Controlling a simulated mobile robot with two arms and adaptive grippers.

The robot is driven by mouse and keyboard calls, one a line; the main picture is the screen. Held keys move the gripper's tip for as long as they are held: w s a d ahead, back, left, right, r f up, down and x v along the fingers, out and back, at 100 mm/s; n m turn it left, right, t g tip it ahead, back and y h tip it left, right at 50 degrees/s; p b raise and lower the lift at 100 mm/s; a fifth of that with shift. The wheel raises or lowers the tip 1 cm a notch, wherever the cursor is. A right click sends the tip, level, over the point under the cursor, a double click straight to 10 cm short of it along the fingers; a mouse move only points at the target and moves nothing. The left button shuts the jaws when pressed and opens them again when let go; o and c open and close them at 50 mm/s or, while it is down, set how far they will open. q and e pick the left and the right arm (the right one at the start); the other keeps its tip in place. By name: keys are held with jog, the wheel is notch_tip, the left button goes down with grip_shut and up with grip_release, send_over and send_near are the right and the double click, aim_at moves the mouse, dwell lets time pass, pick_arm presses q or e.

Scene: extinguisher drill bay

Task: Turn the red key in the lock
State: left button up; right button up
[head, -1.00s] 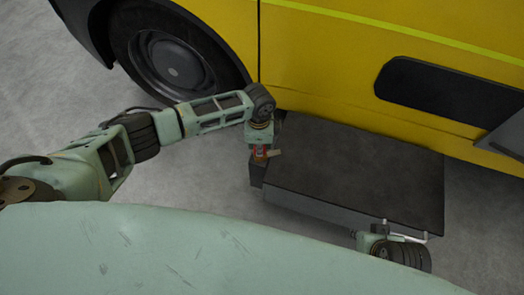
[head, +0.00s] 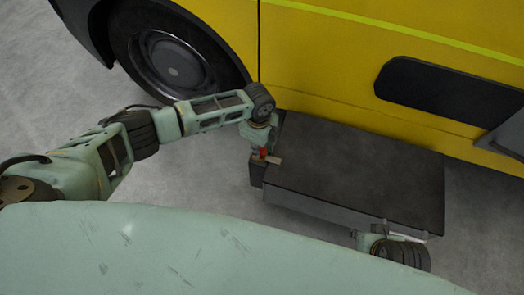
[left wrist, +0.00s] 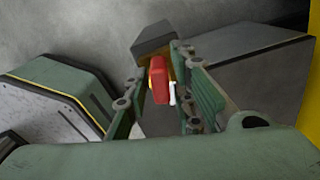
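The red key (head: 263,152) is at the left end of the dark box, by a small brown piece (head: 274,160) that may be part of the lock. My left gripper (head: 259,153) is right at the key, pointing down. In the left wrist view the red key (left wrist: 158,80) is between the two fingers of my left gripper (left wrist: 163,88). The fingers stand apart, with some gap beside the key. The lock's keyhole is hidden. My right gripper (head: 383,232) shows only partly at the lower right, beside the box's front edge.
The low dark box (head: 350,170) stands on the grey floor (head: 215,175) against a yellow vehicle (head: 330,65). A wheel (head: 175,60) is at the upper left. Bare floor lies left of the box.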

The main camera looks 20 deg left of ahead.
pick_arm(q)
jog(key=shift+o, duration=0.9)
jog(key=shift+r, duration=0.1)
notch_tip(320, 180, up, 12)
jog(key=shift+s, duration=0.1)
